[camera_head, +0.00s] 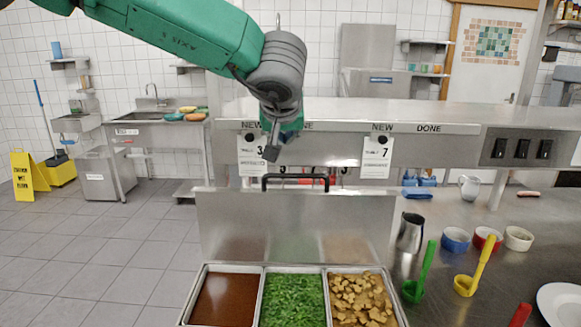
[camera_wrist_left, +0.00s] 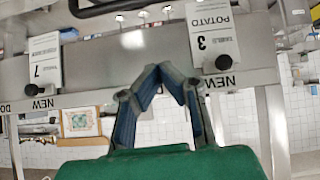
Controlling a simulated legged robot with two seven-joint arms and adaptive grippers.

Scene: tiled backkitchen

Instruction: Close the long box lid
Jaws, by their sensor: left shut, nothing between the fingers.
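The long box (camera_head: 184,318) is a metal bin at the bottom centre of the head view, with compartments of brown sauce, chopped greens and tan chunks. Its metal lid (camera_head: 295,225) stands upright at the back, so the box is open. A black handle (camera_head: 295,177) sits on the lid's top edge; it also shows in the upper left of the left wrist view (camera_wrist_left: 105,5). My left gripper (camera_head: 271,153) is shut and empty, pointing down just above and behind the left part of the handle, apparently apart from it. Its fingertips (camera_wrist_left: 164,70) meet in the wrist view. My right gripper is out of view.
A steel ticket rail (camera_head: 430,150) with hanging paper tickets (camera_head: 376,157) runs behind the lid, close to my left gripper.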

